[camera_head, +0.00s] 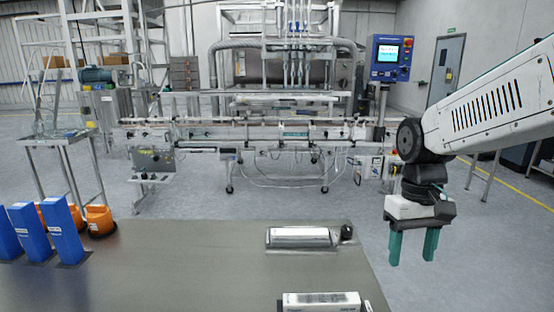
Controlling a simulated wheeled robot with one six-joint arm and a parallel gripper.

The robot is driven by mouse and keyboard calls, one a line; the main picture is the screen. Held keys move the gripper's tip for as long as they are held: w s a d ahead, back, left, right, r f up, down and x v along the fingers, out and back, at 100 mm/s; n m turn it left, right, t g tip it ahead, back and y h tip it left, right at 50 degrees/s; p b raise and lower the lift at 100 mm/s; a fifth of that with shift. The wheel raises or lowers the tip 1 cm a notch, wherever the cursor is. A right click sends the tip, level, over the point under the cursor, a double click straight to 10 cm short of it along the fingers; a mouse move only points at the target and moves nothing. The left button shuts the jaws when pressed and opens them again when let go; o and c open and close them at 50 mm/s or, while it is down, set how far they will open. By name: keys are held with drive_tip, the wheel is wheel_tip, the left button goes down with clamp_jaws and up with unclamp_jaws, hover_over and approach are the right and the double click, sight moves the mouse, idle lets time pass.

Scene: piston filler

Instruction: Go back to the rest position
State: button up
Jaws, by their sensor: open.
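My gripper (413,246) hangs from my white arm at the right of the view. Its two green fingers point down and stand apart, with nothing between them. It is in the air to the right of the table (190,270), near the table's right edge, and touches nothing that I can see.
A white box-like device (321,302) sits at the front edge. Blue boxes (62,231) and orange containers (100,219) stand at the left. The piston filler (270,135) stands behind. The table's middle is clear.

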drive_tip(key=s+d+r+m+t, duration=0.1)
drive_tip(key=s+r+t, duration=0.1)
drive_tip(key=s, duration=1.5)
drive_tip(key=shift+r+t, duration=0.3)
drive_tip(key=shift+t, duration=0.2)
